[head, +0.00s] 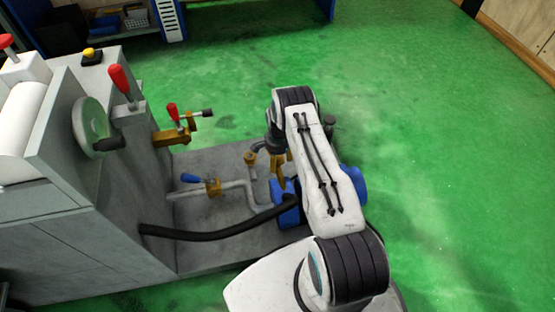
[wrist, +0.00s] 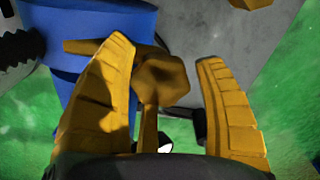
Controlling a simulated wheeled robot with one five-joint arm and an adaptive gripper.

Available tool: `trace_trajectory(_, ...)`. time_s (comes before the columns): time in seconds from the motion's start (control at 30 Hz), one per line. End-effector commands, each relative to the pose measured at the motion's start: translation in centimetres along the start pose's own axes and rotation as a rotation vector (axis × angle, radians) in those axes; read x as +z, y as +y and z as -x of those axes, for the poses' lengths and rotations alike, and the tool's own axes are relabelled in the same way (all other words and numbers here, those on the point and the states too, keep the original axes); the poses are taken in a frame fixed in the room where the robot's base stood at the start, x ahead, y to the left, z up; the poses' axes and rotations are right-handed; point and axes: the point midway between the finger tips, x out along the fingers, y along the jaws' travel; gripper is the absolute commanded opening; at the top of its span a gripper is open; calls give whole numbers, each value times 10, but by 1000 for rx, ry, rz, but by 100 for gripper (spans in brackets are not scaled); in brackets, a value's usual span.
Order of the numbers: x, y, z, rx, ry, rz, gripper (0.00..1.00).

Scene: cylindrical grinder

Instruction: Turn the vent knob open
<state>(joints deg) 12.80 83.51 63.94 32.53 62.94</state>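A brass knob-like piece (wrist: 162,78), which looks like the vent knob, lies between the fingers of my gripper (wrist: 172,65) in the wrist view. The two yellow fingers stand apart, one on each side of it. I see gaps beside the piece, the wider one on the right; contact is not clear. A brass bar reaches left from it, over a blue cylindrical body (wrist: 85,40). In the head view my gripper (head: 278,166) points down beside the blue pump body (head: 288,208); my arm hides much of that area, including the knob.
The grey grinder (head: 100,200) stands left, with red-handled levers (head: 121,80). A pipe valve with a blue handle (head: 191,178), a small brass fitting (head: 250,159) and a black hose (head: 215,234) are close to my gripper. The green floor (head: 430,150) is clear at right.

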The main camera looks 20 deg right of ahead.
Motion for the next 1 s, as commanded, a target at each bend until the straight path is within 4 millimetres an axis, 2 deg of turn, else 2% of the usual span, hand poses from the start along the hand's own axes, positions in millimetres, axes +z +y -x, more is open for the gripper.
trace_trajectory(0.07, 0, 0, 0, 0, 0, 0, 55)
trace_trajectory(0.5, 0, 0, 0, 0, 0, 0, 16)
trace_trajectory(0.77, 0, 0, -2, 1, 0, 29, 15)
trace_trajectory(1.0, 0, 0, -4, 1, 0, 162, 15)
